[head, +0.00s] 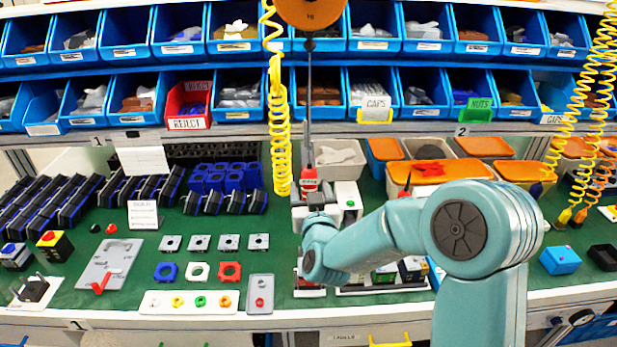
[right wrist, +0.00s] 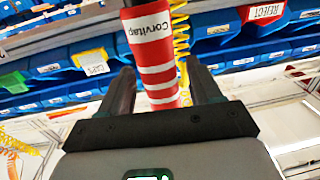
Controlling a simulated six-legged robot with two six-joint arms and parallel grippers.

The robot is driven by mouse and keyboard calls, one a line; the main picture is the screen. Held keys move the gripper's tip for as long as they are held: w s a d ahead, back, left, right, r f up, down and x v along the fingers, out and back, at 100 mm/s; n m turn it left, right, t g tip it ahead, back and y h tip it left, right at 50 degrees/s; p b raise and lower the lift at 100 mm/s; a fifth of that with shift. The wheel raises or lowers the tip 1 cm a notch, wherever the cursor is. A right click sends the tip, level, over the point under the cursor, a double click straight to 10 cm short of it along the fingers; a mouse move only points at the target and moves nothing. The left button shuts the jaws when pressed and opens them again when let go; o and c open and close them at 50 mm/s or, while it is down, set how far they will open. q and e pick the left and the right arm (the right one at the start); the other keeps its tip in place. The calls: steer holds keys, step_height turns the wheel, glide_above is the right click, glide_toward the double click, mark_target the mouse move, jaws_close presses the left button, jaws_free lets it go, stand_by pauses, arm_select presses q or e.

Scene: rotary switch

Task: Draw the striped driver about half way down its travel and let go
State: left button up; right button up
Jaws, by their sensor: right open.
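The striped driver (head: 309,181) is red with white bands. It hangs upright from a cable under the orange balancer (head: 311,12) above the middle of the bench. It also shows in the right wrist view (right wrist: 156,58), with "Corvitap" lettering on a white band. My right gripper (head: 314,199) is at the driver's lower part in the head view. In the right wrist view its two dark fingers (right wrist: 163,88) stand apart, one on each side of the driver's banded part. The driver's lower end is hidden by my gripper. My left gripper does not show.
A white-and-grey device (head: 347,199) stands close behind and right of my right gripper. A coiled yellow hose (head: 280,140) hangs just left of the driver. Blue bins (head: 240,100) line the back. Small switch parts (head: 197,271) lie on the green mat at left.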

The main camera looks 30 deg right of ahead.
steer(key=shift+x, duration=0.85)
steer(key=shift+w+d, duration=0.1)
steer(key=shift+w, duration=0.2)
jaws_close()
step_height(320, 180, down, 6)
steer(key=b, duration=0.7)
steer(key=shift+b, duration=0.4)
jaws_free()
